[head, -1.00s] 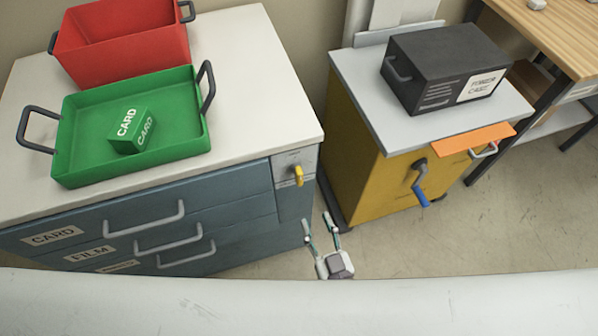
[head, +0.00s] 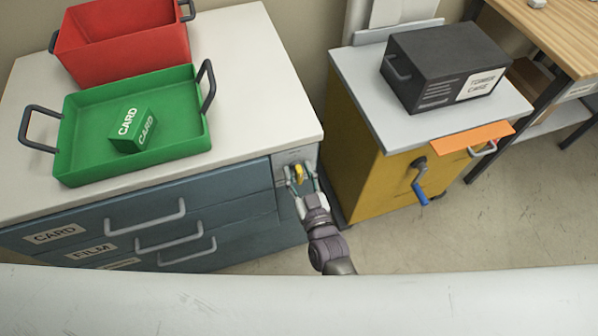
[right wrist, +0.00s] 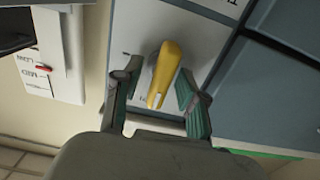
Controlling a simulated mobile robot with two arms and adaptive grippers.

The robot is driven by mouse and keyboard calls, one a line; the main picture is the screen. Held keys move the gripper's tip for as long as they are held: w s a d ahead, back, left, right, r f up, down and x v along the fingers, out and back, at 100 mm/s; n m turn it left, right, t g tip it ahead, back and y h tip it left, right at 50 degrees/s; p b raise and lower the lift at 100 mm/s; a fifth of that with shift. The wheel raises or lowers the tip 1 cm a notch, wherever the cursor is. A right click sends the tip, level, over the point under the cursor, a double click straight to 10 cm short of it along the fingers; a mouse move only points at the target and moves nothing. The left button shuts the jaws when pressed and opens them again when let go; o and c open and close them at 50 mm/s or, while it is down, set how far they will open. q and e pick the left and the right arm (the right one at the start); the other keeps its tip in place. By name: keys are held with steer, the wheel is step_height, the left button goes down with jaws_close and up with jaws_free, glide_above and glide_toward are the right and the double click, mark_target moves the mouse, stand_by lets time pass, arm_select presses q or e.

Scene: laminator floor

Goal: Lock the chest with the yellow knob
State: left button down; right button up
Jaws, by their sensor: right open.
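The blue-grey chest (head: 235,215) stands at the left in the head view, with drawers labelled CARD and FILM on its front. The yellow knob (head: 299,173) sits on a light plate at the chest's upper right front corner. My right gripper (head: 303,181) is open, with one finger on each side of the knob. In the right wrist view the knob (right wrist: 163,74) stands between the two spread fingers (right wrist: 155,98), with gaps visible on both sides. The markings on the plate are too small to read. My left gripper is not in view.
A green tray (head: 75,150) with a CARD box (head: 133,130) and a red bin (head: 120,45) rest on the chest top. A yellow cabinet (head: 365,165) with a blue-handled crank (head: 419,185) stands close to the right. Clear floor lies in front.

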steer(key=shift+r, duration=0.1)
jaws_close()
steer(key=shift+r+m, duration=0.1)
steer(key=shift+m, duration=0.2)
steer(key=m, duration=0.2)
steer(key=shift+d+m, duration=0.1)
steer(key=shift+m, duration=0.2)
steer(key=m, duration=0.3)
steer(key=shift+w+d+m, duration=0.1)
steer(key=shift+m, duration=0.2)
steer(key=m+b, duration=0.1)
steer(key=m, duration=0.4)
steer(key=shift+d, duration=0.1)
steer(key=m+b, duration=0.2)
steer(key=m, duration=0.4)
stand_by(0.4)
